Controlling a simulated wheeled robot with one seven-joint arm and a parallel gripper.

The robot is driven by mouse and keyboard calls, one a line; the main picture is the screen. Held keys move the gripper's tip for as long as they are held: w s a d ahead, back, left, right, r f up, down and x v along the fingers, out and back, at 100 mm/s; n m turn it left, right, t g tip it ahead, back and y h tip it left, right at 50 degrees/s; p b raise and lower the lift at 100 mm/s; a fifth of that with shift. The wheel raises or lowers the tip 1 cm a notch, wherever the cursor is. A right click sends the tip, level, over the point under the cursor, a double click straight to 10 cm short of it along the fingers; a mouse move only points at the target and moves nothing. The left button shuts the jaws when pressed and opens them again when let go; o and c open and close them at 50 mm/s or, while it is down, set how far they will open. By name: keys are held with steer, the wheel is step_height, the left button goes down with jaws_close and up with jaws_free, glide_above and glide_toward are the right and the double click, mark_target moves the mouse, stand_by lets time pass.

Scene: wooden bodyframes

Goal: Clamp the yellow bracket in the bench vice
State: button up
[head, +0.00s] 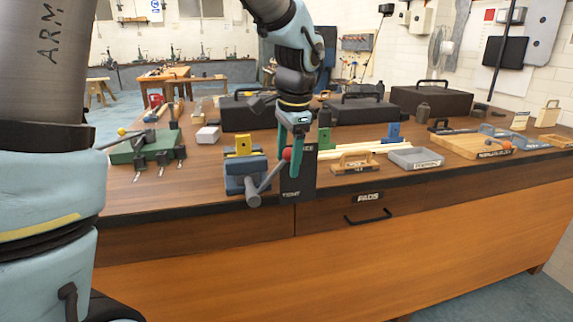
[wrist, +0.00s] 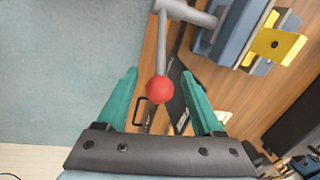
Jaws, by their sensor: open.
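The blue bench vice (head: 246,172) stands at the front edge of the wooden bench. The yellow bracket (head: 243,145) sits upright between its jaws; in the wrist view the bracket (wrist: 276,44) shows a dark hole, and I cannot tell how tightly it is held. The vice's grey handle bar (head: 271,174) slants up to the right and ends in a red ball (head: 287,154). My gripper (head: 288,160) is open, with its green fingers pointing down around the ball. In the wrist view the red ball (wrist: 160,89) lies between the fingers, with gaps on both sides.
A wooden plane (head: 354,161) and a grey tray (head: 416,158) lie farther right. A green fixture (head: 140,148) is to the left. Black cases (head: 250,113) stand behind. Bare bench top lies left of the vice.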

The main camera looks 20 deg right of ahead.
steer(key=shift+w+f, duration=0.2)
steer(key=shift+f, duration=1.05)
jaws_close()
stand_by(0.5)
